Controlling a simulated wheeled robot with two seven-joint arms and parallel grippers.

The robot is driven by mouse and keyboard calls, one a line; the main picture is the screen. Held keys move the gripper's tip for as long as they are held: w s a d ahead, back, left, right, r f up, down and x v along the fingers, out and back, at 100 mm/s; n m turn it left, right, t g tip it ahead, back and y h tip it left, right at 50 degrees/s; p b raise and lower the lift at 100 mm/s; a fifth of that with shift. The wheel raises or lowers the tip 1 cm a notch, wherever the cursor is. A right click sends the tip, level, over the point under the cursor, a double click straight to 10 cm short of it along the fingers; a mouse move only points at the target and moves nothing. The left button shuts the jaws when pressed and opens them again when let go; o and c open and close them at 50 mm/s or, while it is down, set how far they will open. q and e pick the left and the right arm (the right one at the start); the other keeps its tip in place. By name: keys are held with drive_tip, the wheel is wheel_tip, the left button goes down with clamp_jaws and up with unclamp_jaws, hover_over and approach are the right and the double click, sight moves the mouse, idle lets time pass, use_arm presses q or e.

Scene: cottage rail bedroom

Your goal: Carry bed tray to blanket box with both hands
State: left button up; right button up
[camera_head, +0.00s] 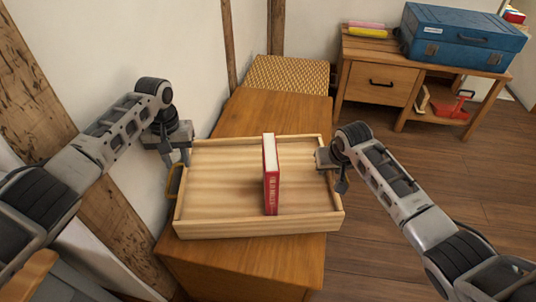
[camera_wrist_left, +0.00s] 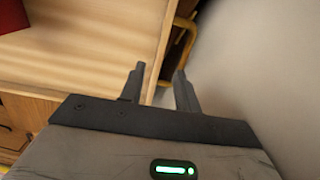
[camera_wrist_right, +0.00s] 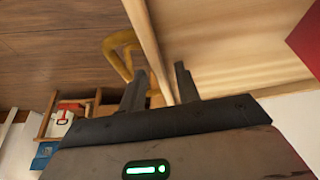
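The bed tray (camera_head: 225,228) is a pale wooden tray with low walls, resting on an orange-brown wooden top (camera_head: 240,262). A red book (camera_head: 271,185) stands upright inside it. A yellow handle (camera_head: 174,181) shows on its left side; another handle (camera_wrist_right: 118,48) shows in the right wrist view. My left gripper (camera_head: 178,158) is at the left wall; its fingers (camera_wrist_left: 158,84) are apart on either side of that wall. My right gripper (camera_head: 336,178) is at the right wall, its fingers (camera_wrist_right: 160,86) also apart around it. I cannot tell which piece is the blanket box.
A woven-topped piece (camera_head: 290,74) stands behind the wooden top. A wooden desk (camera_head: 375,84) at the back right holds a blue case (camera_head: 463,38), with a red object (camera_head: 450,107) below. A white wall is close on the left. Open floor (camera_head: 470,165) lies to the right.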

use_arm(q)
drive_tip(key=shift+r, duration=0.7)
use_arm(e)
drive_tip(key=shift+r, duration=0.1)
drive_tip(key=shift+s+r, duration=0.15)
drive_tip(key=shift+r, duration=0.2)
drive_tip(key=v, duration=1.1)
drive_tip(key=shift+s, duration=0.1)
